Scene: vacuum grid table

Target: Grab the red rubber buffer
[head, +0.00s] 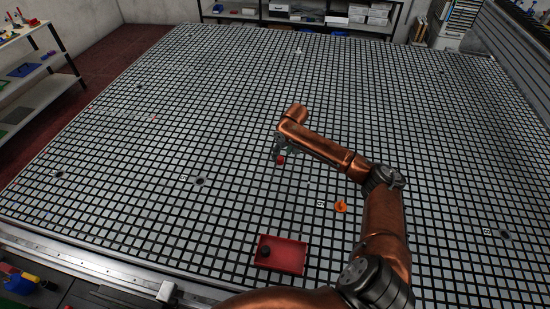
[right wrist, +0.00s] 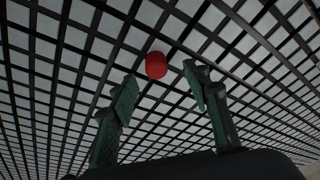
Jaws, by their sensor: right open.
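The red rubber buffer (head: 281,160) is a small red cylinder on the grid table (head: 200,130), just below my right gripper (head: 280,150) in the head view. In the right wrist view the buffer (right wrist: 156,65) shows ahead of the fingertips, roughly centred between them and apart from both. My right gripper (right wrist: 160,95) is open and empty, with its two dark green fingers spread. My left gripper is not in view.
A red tray (head: 296,247) with a black round piece (head: 266,252) in it lies near the table's front edge. An orange piece (head: 341,206) lies on the grid below my right forearm. The left part of the table is mostly clear.

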